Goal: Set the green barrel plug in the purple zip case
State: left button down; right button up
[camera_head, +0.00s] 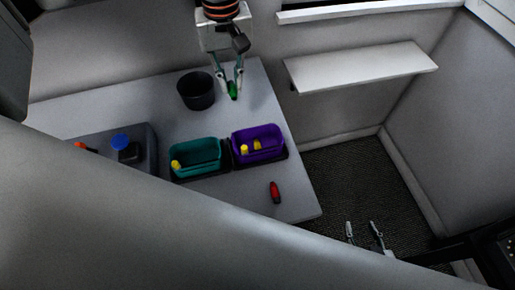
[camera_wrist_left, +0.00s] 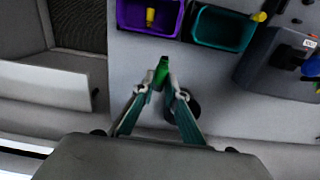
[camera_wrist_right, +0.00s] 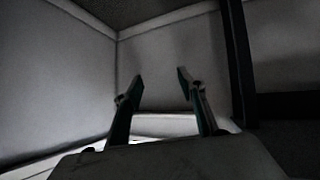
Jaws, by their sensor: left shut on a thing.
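The green barrel plug (camera_head: 233,90) is held between the fingertips of my left gripper (camera_head: 231,80), above the far end of the table. It also shows in the left wrist view (camera_wrist_left: 161,70) between the tips of my left gripper (camera_wrist_left: 160,84). The purple zip case (camera_head: 258,142) stands on the table nearer than the plug, apart from it, with yellow pieces (camera_head: 244,149) inside. In the left wrist view the purple case (camera_wrist_left: 131,24) is at the top. My right gripper (camera_head: 362,230) is open and empty over the dark floor, right of the table; it also shows in the right wrist view (camera_wrist_right: 184,84).
A teal case (camera_head: 197,157) with a yellow piece stands left of the purple case. A black round bin (camera_head: 196,91) is left of the held plug. A red piece (camera_head: 275,192) lies near the table's edge. A grey tray (camera_head: 150,150) holds a blue-topped thing (camera_head: 122,142).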

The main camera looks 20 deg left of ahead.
pick_arm(q)
jog(key=d+r+n+b, duration=0.2)
jog(key=d+r+n, duration=0.25)
jog(key=n, duration=0.95)
notch_tip(320, 180, up, 4)
jog(key=n+b, duration=0.3)
jog(key=n, duration=1.5)
send_over(268, 138)
notch_tip(268, 138, down, 16)
jog(key=shift+a+r+p, duration=0.1)
jog(key=shift+r+p, duration=0.1)
jog(key=shift+p, duration=0.25)
jog(key=shift+f, duration=2.25)
pick_arm(e)
jog(key=shift+w+a+f+y, duration=0.25)
jog(key=shift+a+f, duration=0.15)
jog(key=shift+a, duration=0.15)
jog(key=shift+w+a+f+y, duration=0.2)
jog(key=shift+a+f, duration=0.15)
jog(key=shift+a, duration=0.15)
jog(key=shift+f, duration=0.1)
pick_arm(q)
jog(key=shift+f+b, duration=0.5)
jog(key=shift+f, duration=0.15)
jog(key=c, duration=2.3)
grip_release()
jog(key=shift+r, duration=0.1)
pick_arm(e)
jog(key=shift+s+f, duration=0.2)
jog(key=shift+f, duration=0.55)
